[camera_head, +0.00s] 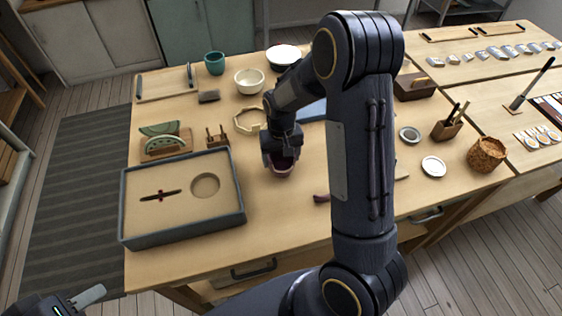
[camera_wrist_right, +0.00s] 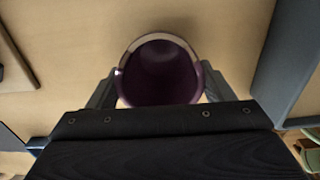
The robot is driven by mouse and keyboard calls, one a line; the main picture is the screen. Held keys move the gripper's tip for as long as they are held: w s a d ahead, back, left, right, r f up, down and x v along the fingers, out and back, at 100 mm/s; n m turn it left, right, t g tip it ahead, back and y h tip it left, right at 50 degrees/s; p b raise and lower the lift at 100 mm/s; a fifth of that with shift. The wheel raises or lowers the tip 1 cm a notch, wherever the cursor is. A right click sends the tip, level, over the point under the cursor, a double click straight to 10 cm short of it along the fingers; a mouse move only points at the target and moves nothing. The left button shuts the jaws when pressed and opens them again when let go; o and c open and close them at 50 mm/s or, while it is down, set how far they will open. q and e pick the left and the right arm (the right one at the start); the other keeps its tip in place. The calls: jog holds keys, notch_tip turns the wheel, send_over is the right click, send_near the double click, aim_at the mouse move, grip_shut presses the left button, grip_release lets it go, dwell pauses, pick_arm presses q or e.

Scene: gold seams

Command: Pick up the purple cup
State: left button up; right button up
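The purple cup (camera_head: 281,168) is on or just above the near middle of the table, to the right of the grey-rimmed tray; I cannot tell whether it is lifted. My right gripper (camera_head: 281,158) is around it from above and hides part of it. In the right wrist view, the purple cup (camera_wrist_right: 160,75), dark inside with a pale rim, is between the two fingers (camera_wrist_right: 160,80), which appear to press on its two sides.
The grey-rimmed tray (camera_head: 185,240) has a round recess and a dark cross-shaped piece. A wicker basket (camera_head: 487,155) is at right. Bare tabletop lies in front of the cup.

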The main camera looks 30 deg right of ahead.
jog(key=shift+c, duration=1.3)
